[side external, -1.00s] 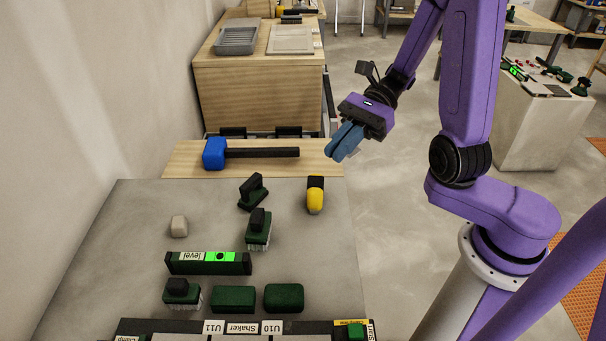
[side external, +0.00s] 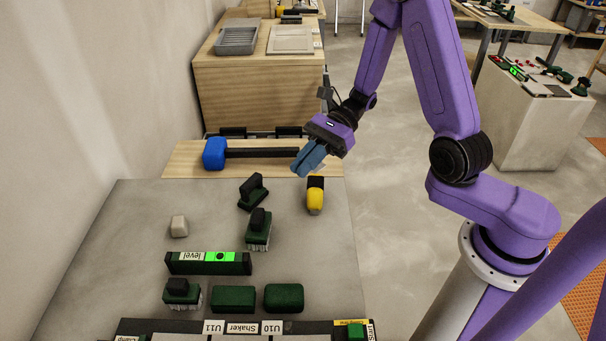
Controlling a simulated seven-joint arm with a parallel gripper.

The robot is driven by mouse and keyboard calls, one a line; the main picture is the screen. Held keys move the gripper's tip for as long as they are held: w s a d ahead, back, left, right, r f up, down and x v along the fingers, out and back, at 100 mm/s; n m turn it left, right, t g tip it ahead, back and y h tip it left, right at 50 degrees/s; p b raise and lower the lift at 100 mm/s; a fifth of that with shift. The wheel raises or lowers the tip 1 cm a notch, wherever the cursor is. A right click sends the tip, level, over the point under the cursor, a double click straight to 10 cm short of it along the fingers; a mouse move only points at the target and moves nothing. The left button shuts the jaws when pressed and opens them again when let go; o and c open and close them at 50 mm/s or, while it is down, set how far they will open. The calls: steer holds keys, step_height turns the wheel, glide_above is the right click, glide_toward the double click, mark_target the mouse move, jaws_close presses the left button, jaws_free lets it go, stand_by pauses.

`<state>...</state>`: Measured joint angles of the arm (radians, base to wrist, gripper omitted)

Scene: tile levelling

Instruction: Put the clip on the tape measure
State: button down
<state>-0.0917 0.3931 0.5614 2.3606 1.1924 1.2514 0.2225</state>
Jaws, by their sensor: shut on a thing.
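My gripper (side external: 307,162) hangs in the air above the far right part of the grey worktop, with its blue fingers pointing down and left. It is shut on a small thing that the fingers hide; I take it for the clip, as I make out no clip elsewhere. A yellow and black rounded object (side external: 315,198), which looks like the tape measure, lies on the worktop near its right edge. It is below the gripper in the picture and apart from it.
A blue-headed mallet (side external: 214,153) lies on the wooden strip behind the worktop (side external: 115,235). A green tool (side external: 253,191), brushes (side external: 259,230), a pale block (side external: 179,226), a level (side external: 208,263) and green blocks (side external: 284,298) stand left and nearer. The worktop below the yellow object is clear.

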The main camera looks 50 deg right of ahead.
steer(key=shift+w+a+f, duration=0.1)
steer(key=shift+w+f, duration=0.1)
steer(key=shift+f, duration=1.6)
steer(key=shift+f, duration=0.15)
steer(key=c, duration=1.2)
jaws_free()
steer(key=shift+c, duration=0.2)
